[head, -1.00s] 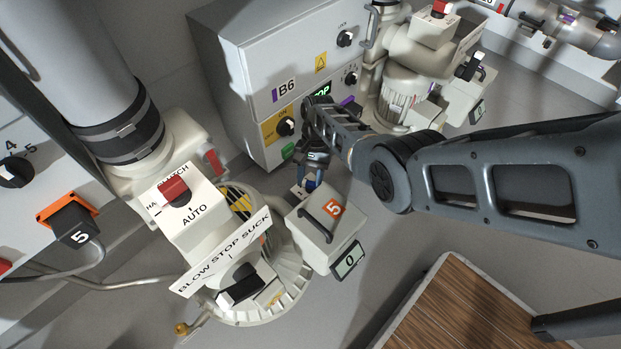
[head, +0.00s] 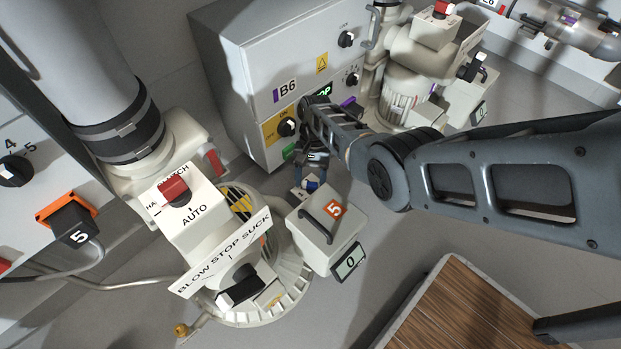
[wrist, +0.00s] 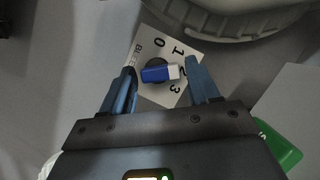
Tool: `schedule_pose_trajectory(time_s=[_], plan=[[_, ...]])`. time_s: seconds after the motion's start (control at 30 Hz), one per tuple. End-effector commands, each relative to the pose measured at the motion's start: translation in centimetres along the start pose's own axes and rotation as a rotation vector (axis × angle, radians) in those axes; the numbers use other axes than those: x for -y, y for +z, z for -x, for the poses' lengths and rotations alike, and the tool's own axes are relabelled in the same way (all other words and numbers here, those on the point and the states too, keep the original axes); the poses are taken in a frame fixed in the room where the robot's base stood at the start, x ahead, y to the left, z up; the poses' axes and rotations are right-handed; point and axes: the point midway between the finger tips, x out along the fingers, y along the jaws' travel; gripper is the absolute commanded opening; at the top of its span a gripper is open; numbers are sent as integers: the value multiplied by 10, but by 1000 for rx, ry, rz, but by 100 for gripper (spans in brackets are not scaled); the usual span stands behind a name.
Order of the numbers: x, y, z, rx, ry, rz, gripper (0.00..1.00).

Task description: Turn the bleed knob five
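The bleed knob is a blue bar with a white end (wrist: 158,73). It sits on a white dial plate (wrist: 150,54) marked 0, 1, 2, 3, with lettering partly hidden by the left finger. The white end points right, toward the partly covered 2. In the head view the blue knob (head: 312,184) shows small beside the pale box marked 5 (head: 318,232). My gripper (wrist: 160,66) is open, with one blue finger on each side of the knob. Gaps show between the fingers and the knob. In the head view my gripper (head: 312,168) is just above the knob, partly hidden.
The grey B6 cabinet (head: 245,85) stands close behind my gripper. The blower with the BLOW STOP SUCK plate (head: 225,255) is at the left. A readout showing 0 (head: 349,262) hangs on the box marked 5. A wood-topped surface (head: 460,315) is at lower right.

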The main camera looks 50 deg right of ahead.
Motion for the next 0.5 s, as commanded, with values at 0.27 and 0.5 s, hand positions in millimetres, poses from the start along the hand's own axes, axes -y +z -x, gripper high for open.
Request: schedule_pose_trajectory(time_s=[0.27,0.5], plan=[[0,0,0,2,0,0,70],[0,0,0,2,0,0,70]])
